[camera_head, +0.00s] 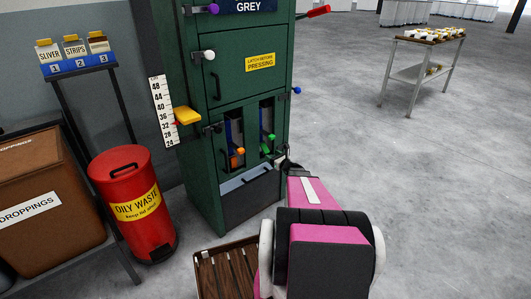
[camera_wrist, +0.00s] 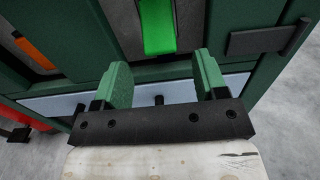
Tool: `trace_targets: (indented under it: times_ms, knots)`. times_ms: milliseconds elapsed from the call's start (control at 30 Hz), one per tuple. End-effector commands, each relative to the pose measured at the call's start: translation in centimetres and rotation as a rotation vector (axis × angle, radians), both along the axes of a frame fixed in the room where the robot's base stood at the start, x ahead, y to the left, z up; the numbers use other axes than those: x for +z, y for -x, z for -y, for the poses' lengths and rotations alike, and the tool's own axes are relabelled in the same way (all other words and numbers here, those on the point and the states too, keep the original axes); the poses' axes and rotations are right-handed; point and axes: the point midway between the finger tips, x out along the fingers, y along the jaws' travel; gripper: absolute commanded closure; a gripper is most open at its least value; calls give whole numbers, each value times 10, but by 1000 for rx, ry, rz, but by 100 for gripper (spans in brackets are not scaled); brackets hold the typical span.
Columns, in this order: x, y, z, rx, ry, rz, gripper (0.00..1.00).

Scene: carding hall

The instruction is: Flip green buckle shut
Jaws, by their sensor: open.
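The green buckle (camera_head: 266,144) is on the front of the tall green machine (camera_head: 230,102), in the right of two recessed slots. In the wrist view the green buckle (camera_wrist: 157,27) is a bright green lever in its slot, just beyond my fingers. My gripper (camera_wrist: 162,78) is open and empty, its green fingertips apart on either side below the buckle. I see no contact. In the head view my arm covers most of my gripper. An orange buckle (camera_head: 237,158) sits in the left slot and also shows in the wrist view (camera_wrist: 36,52).
A grey drawer or tray front (camera_head: 249,180) lies below the slots. A red oily-waste bin (camera_head: 132,202) and brown droppings box (camera_head: 45,197) stand left. A slatted wooden crate (camera_head: 226,272) is on the floor near my arm. Floor to the right is clear, with a cart (camera_head: 422,74) far off.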

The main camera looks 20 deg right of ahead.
Motion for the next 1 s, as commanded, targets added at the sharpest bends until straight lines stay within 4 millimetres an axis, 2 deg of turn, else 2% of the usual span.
trace_targets:
  times_ms: [33,100,333,500,800,933,967,1000]
  knots:
    - [-1,-12,-3,2,1,1,34]
    - [-1,-24,-7,1,0,1,34]
    - [-1,-52,-18,1,0,1,34]
    - [0,-60,-22,0,0,1,34]
    - [0,-61,-22,0,-2,2,34]
    - [0,-61,-22,0,-2,2,76]
    - [0,-61,-22,0,-2,2,83]
    - [0,-61,-22,0,-2,2,83]
